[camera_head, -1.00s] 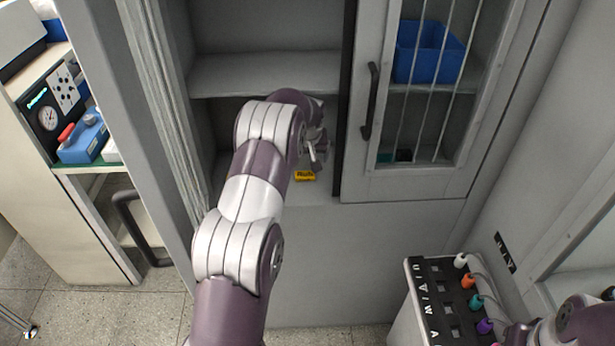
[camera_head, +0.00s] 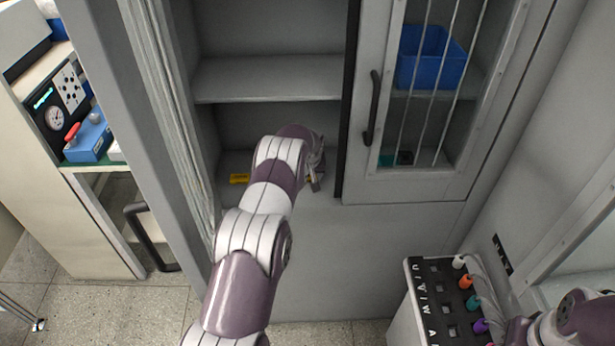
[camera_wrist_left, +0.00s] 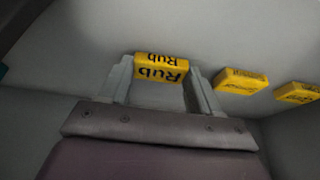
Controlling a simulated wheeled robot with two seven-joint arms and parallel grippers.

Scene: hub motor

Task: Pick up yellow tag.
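A small yellow tag with black "Rub" lettering (camera_wrist_left: 160,67) lies between the two fingertips of my left gripper (camera_wrist_left: 161,72) in the left wrist view. It fills nearly the whole gap, and I cannot tell whether the fingers press on it. In the head view my left gripper (camera_head: 316,172) is low inside the open cabinet; a sliver of yellow shows beside it. Another yellow tag (camera_head: 239,178) lies left of my arm. Two yellow tags lie to the right in the wrist view, one nearer (camera_wrist_left: 241,81) and one farther (camera_wrist_left: 297,93). My right gripper is out of view.
A cabinet shelf (camera_head: 268,80) lies above my left gripper. The cabinet's barred door (camera_head: 410,186) with a black handle (camera_head: 372,108) is close on the right. The cabinet's side wall stands left. A box with coloured plugs (camera_head: 425,268) stands at lower right.

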